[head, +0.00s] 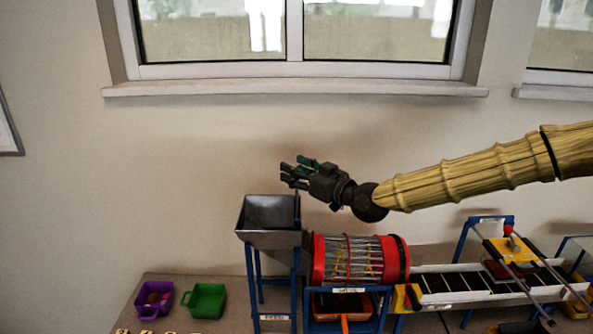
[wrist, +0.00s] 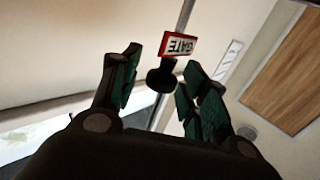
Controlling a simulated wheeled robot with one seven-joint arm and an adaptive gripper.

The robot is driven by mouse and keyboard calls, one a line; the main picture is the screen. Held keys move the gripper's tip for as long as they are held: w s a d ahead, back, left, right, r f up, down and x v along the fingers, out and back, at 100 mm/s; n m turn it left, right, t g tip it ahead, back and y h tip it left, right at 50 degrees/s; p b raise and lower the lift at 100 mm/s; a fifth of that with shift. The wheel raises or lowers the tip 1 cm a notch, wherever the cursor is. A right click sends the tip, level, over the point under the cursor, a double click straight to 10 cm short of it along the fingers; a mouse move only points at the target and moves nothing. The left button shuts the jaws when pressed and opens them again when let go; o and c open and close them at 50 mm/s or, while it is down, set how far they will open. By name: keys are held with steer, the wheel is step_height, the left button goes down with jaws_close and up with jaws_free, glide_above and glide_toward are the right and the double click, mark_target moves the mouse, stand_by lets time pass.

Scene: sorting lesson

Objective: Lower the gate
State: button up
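In the wrist view a red-framed GATE sign (wrist: 178,45) is fixed to a thin metal rod (wrist: 185,14). A dark round knob (wrist: 160,80) sits beside the sign. My gripper (wrist: 160,66) is open, with its dark green-padded fingers apart on either side of the knob; I cannot tell whether they touch it. In the head view my gripper (head: 296,170) is above the grey metal hopper (head: 268,238), near its right rim. The gate, sign and knob cannot be made out in the head view.
A red-ended drum (head: 345,258) stands right of the hopper, below my arm. A conveyor (head: 460,283) with a yellow bridge (head: 510,250) lies further right. Purple (head: 152,312) and green (head: 205,300) bins sit on the table at left. A window sill (head: 290,88) runs behind.

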jaws_close()
steer(key=b, duration=0.7)
glide_above(297, 216)
steer(key=f, duration=0.7)
steer(key=shift+w+f, duration=0.2)
steer(key=shift+f, duration=0.1)
steer(key=shift+o, duration=0.7)
jaws_free()
steer(key=shift+f, duration=0.1)
steer(key=v, duration=1.2)
